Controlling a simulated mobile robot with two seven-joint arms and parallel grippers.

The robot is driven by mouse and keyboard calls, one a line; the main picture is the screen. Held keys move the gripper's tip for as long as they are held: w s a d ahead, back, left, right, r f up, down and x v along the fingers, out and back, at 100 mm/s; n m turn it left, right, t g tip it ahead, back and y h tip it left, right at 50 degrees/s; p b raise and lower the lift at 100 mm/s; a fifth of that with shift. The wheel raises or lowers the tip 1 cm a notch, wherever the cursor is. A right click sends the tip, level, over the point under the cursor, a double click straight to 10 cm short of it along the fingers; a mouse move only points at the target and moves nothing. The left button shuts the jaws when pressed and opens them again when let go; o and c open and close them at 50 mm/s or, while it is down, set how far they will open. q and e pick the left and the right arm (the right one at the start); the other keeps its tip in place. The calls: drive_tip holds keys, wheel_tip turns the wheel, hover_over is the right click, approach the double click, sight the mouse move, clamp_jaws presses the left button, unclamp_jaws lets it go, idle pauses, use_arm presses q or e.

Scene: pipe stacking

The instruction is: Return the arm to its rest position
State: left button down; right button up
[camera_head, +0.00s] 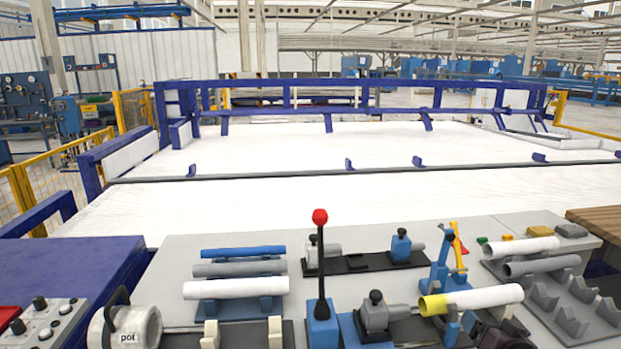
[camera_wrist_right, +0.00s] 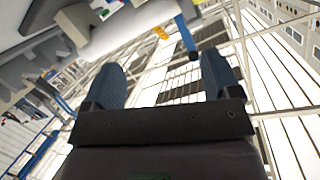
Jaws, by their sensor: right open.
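My right gripper (camera_wrist_right: 162,80) shows in the right wrist view with its two blue-grey fingers wide apart and nothing between them. In the head view a dark part of it (camera_head: 500,333) shows low at the right, just below a white pipe with a yellow end (camera_head: 485,297). That pipe lies across a blue stand, and I see no finger closed on it. My left gripper is not in view. A blue pipe (camera_head: 243,252), a grey pipe (camera_head: 240,268) and a white pipe (camera_head: 236,289) lie parallel on a rack at the left of the bench.
A red-knobbed lever (camera_head: 320,217) stands upright at bench centre. Blue-and-grey clamps (camera_head: 400,246) sit behind it. A grey notched rack (camera_head: 572,322) at the right has empty slots; another white pipe (camera_head: 520,248) and grey pipe (camera_head: 542,265) lie behind. A "pot" cylinder (camera_head: 130,327) is front left.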

drive_tip(key=s+a+f+n+g, duration=0.1)
drive_tip(key=s+a+f, duration=0.3)
drive_tip(key=s, duration=0.5)
drive_tip(key=s+a+f+n+g, duration=0.1)
drive_tip(key=s+a+f+n, duration=0.1)
drive_tip(key=s+a+f, duration=0.2)
drive_tip(key=s+a+f+n+g, duration=0.1)
drive_tip(key=s+a+f, duration=0.3)
drive_tip(key=s+f, duration=0.5)
drive_tip(key=shift+s+f+n+g+y, duration=0.35)
drive_tip(key=shift+s+n, duration=0.45)
drive_tip(key=shift+s, duration=2)
drive_tip(key=shift+a+r, duration=0.1)
